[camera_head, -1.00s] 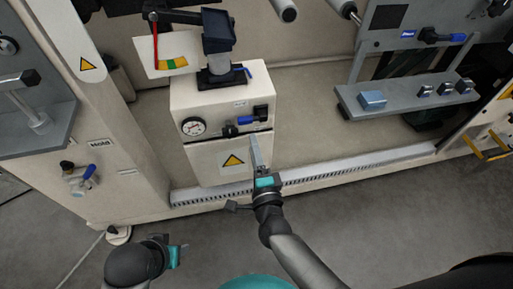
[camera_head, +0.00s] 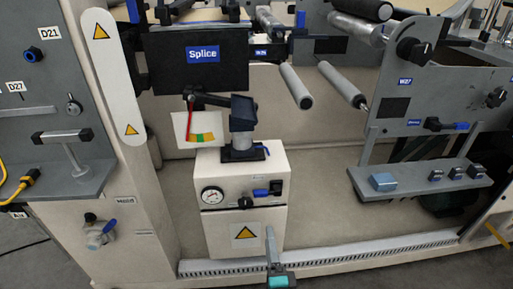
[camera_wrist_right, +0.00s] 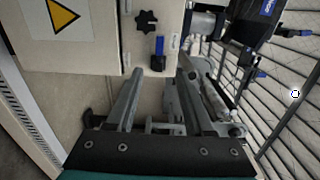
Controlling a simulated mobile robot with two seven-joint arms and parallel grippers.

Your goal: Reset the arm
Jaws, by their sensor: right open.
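The arm of the task seems to be the red pointer arm (camera_head: 188,120) on the white card with a coloured scale (camera_head: 196,131). The red arm lies at the card's left side, left of the orange, green and yellow bands. A dark bracket post (camera_head: 242,118) stands beside it on a cream cabinet (camera_head: 218,225). My right gripper (camera_head: 270,232) is upright in front of the cabinet's lower right part. In the right wrist view its two fingers (camera_wrist_right: 160,85) are apart with nothing held between them. My left gripper is out of view.
The cabinet bears a pressure gauge (camera_head: 212,195), a black knob (camera_head: 246,203) and a blue-handled valve (camera_head: 261,192). A Splice panel (camera_head: 199,60) hangs above. Rollers (camera_head: 296,87) and a shelf (camera_head: 420,178) are to the right. A perforated strip (camera_head: 350,258) runs along the floor edge.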

